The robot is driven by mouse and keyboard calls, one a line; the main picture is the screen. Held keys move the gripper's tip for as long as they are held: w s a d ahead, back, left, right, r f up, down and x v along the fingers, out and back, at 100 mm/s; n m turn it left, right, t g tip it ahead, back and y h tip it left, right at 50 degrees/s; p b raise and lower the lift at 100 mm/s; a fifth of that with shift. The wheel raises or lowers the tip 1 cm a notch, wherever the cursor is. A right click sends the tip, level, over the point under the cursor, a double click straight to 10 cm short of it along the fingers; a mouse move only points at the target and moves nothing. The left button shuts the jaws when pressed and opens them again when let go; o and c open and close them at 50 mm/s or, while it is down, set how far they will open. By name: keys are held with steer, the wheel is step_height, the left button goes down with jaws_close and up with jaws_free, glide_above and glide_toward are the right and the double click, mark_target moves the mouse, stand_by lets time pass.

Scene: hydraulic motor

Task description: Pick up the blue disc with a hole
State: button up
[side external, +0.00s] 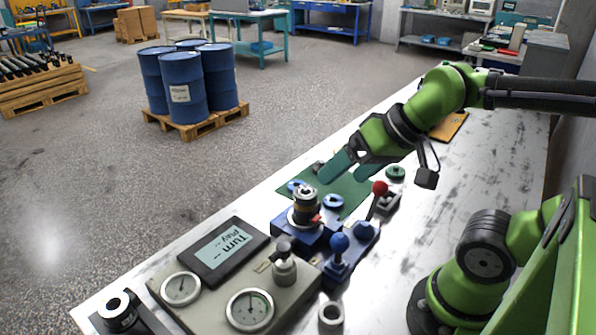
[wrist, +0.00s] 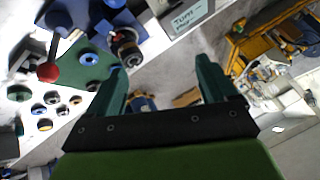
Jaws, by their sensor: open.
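A blue disc with a hole (side external: 333,201) lies on the green mat (side external: 350,190), just right of the motor assembly. Another small blue part (side external: 295,186) lies at the mat's left edge in the side view. My gripper (side external: 346,172) hangs above the mat's back part, with its teal fingers apart and nothing between them. In the wrist view my gripper (wrist: 162,68) is also spread and empty.
A motor assembly (side external: 305,208) on a blue base stands left of the disc. A red-knobbed lever (side external: 380,188) and a blue-knobbed lever (side external: 339,243) rise nearby. A green disc (side external: 396,172) lies to the right. A gauge panel (side external: 215,290) fills the front left.

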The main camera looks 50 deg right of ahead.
steer(key=shift+f, duration=0.1)
steer(key=w+d+f+g+h, duration=0.1)
steer(key=w+d+f+g, duration=0.3)
steer(key=w+d, duration=0.7)
steer(key=w+d+f+g+h, duration=0.1)
steer(key=w+d+f+g, duration=0.2)
steer(key=w+d, duration=0.9)
steer(key=shift+n, duration=0.5)
steer(key=w+a+f, duration=0.1)
steer(key=f, duration=0.2)
steer(key=w+a+f, duration=0.1)
steer(key=a+f, duration=0.1)
steer(key=f, duration=0.2)
steer(key=w+a+f, duration=0.1)
steer(key=f, duration=0.3)
steer(key=shift+w+a+f, duration=0.15)
steer(key=shift+w+a, duration=0.15)
steer(key=shift+w, duration=0.1)
steer(key=shift+s+d+f, duration=0.1)
steer(key=shift+s+f, duration=0.05)
steer(key=shift+f, duration=1.25)
steer(key=shift+s+f, duration=0.15)
steer(key=shift+f, duration=1.2)
steer(key=shift+c, duration=0.2)
